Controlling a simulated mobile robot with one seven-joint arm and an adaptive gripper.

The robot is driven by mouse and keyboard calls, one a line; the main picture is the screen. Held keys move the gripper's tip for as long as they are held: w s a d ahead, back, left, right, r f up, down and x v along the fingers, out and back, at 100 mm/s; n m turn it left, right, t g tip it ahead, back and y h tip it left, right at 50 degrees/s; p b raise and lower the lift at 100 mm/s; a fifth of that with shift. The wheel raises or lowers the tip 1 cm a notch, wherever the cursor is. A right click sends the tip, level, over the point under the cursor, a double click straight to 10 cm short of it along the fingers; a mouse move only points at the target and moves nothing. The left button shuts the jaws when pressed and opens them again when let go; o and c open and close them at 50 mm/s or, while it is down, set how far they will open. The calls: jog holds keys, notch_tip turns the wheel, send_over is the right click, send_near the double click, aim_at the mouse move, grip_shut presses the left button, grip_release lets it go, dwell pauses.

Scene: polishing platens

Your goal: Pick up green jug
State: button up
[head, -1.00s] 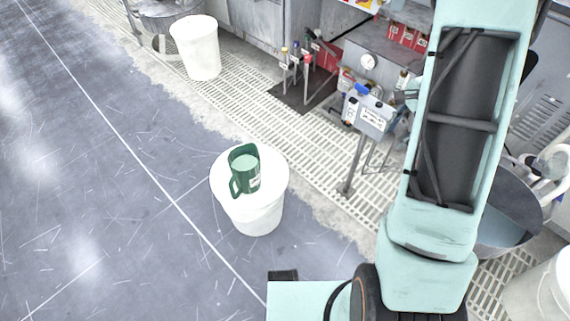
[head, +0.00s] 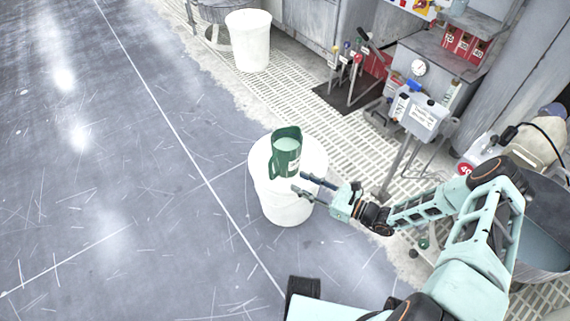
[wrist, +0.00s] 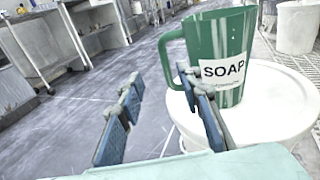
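The green jug (head: 288,150) stands upright on the white lid (head: 262,160) of a white bucket (head: 287,207). It has a handle on its left side and pale contents in the head view. In the wrist view the jug (wrist: 222,50) shows a white SOAP label, and its handle is on the left. My gripper (head: 300,183) is open and empty at the near right of the jug, over the bucket's edge. In the wrist view its two fingers (wrist: 165,108) are spread; the right finger overlaps the jug's lower handle area, and I cannot tell whether they touch.
Another white bucket (head: 250,40) stands farther back on the pale grating. A grey post-mounted box (head: 417,112) and a machine with red boxes (head: 465,45) stand at the right. The grey floor (head: 110,170) to the left is clear.

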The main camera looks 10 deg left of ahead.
aim_at(283, 159)
jog(key=w+a+m+t+b, duration=0.1)
jog(key=w+a, duration=0.3)
jog(key=a, duration=0.6)
jog(key=shift+a+b, duration=0.4)
jog(key=shift+b, duration=0.45)
jog(key=shift+c, duration=0.3)
grip_shut()
jog(key=shift+r, duration=0.2)
